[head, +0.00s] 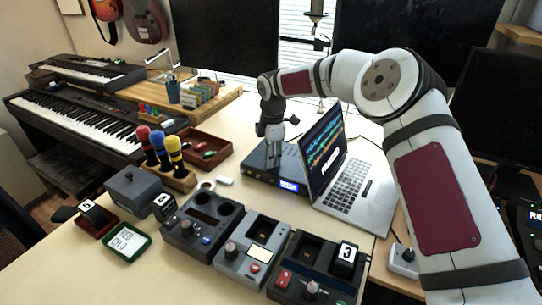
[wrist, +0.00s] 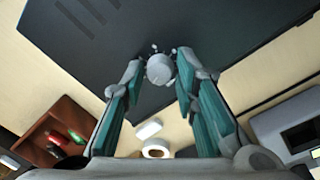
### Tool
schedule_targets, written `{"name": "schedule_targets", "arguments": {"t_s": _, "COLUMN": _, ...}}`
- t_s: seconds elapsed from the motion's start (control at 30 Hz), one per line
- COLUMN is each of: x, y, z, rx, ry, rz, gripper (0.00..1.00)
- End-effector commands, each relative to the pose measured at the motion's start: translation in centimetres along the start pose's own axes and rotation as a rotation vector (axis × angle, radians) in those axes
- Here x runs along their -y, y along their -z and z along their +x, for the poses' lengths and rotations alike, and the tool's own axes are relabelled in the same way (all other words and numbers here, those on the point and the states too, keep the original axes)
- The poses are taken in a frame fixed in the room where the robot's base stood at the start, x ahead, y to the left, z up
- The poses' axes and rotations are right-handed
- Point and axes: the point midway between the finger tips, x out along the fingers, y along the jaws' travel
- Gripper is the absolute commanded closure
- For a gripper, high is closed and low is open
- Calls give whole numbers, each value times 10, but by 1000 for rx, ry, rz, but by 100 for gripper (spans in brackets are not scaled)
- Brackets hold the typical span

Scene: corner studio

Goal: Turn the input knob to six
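A dark flat box (head: 262,172) with a lit blue display on its front lies on the table, left of the laptop. In the wrist view, a round pale knob (wrist: 160,69) stands out from the dark box (wrist: 165,30), with small marks around it. My gripper (wrist: 160,62) is open, with one fingertip on each side of the knob; narrow gaps seem to show at both sides. In the head view, my gripper (head: 273,158) points down over the box's front, and the knob is hidden behind the fingers. I cannot read the knob's setting or the display's value.
An open laptop (head: 365,190) stands close to the right. Several control units, including a grey one (head: 250,250), line the front edge. A red tray (head: 205,150) and a stand with coloured microphones (head: 178,178) are left. A white roll (wrist: 156,149) lies before the box.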

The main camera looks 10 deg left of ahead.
Motion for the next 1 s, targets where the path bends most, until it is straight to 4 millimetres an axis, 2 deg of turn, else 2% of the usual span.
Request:
{"name": "schedule_targets", "arguments": {"t_s": 0.03, "x": 0, "y": 0, "z": 0, "rx": 0, "ry": 0, "rz": 0, "gripper": 91}}
{"name": "schedule_targets", "arguments": {"t_s": 0.07, "x": 0, "y": 0, "z": 0, "rx": 0, "ry": 0, "rz": 0, "gripper": 98}}
{"name": "schedule_targets", "arguments": {"t_s": 0.1, "x": 0, "y": 0, "z": 0, "rx": 0, "ry": 0, "rz": 0, "gripper": 100}}
{"name": "schedule_targets", "arguments": {"t_s": 0.33, "x": 0, "y": 0, "z": 0, "rx": 5, "ry": 0, "rz": 43, "gripper": 100}}
{"name": "schedule_targets", "arguments": {"t_s": 0.7, "x": 0, "y": 2, "z": 0, "rx": 29, "ry": 1, "rz": 372, "gripper": 100}}
{"name": "schedule_targets", "arguments": {"t_s": 1.0, "x": 0, "y": 2, "z": 0, "rx": 30, "ry": 2, "rz": 401, "gripper": 100}}
